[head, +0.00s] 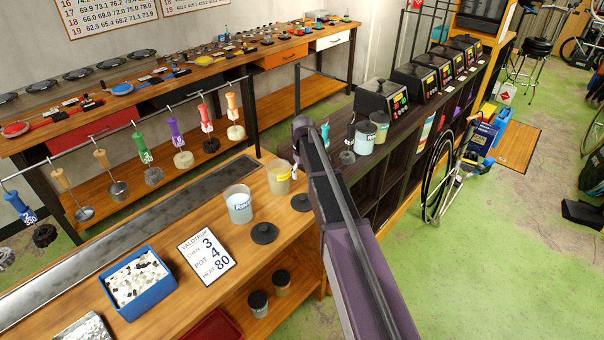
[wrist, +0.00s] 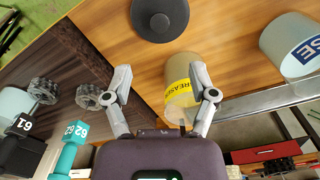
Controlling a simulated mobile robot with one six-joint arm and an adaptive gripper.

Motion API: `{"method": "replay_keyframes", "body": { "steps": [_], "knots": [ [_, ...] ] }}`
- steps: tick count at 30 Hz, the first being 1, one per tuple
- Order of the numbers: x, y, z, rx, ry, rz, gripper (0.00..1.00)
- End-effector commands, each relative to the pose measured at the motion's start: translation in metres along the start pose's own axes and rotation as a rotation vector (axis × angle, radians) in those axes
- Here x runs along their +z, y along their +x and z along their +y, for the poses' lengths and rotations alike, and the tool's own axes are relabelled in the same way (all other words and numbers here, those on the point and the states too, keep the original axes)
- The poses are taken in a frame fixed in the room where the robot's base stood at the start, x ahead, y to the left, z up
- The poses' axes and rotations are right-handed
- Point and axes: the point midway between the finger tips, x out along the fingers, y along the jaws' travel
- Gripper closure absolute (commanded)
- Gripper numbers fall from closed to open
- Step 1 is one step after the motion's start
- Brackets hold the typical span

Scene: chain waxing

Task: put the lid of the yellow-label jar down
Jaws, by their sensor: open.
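The yellow-label jar (head: 278,178) stands upright and uncovered on the wooden bench; in the wrist view (wrist: 180,85) it shows just beyond my gripper. A dark round lid with a central knob (head: 302,202) lies on the bench beside the jar, knob up; it also shows at the top of the wrist view (wrist: 160,14). My gripper (wrist: 160,72) is open, with nothing between its fingers, close to the jar and apart from the lid. In the head view my arm partly hides the gripper.
A blue-label jar (head: 238,204) stands to the left, with a second dark lid (head: 264,233) in front. A printed card (head: 206,258) and a blue box (head: 138,284) lie farther left. Several dark machines and jars stand on the shelf at right.

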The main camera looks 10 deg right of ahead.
Motion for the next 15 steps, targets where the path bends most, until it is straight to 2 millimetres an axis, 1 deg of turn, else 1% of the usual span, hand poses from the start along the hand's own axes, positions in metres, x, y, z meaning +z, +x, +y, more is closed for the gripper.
{"method": "replay_keyframes", "body": {
  "steps": [6,9,11,14,15],
  "knots": [
    [0.000,0.000,0.000,0.000,0.000,0.000,0.26],
    [0.004,0.000,-0.001,0.000,0.003,0.000,0.26],
    [0.011,0.000,-0.003,0.000,0.007,0.000,0.26],
    [0.031,0.000,-0.009,0.000,0.020,0.000,0.26],
    [0.042,0.000,-0.012,0.000,0.029,0.000,0.26]
  ]
}}
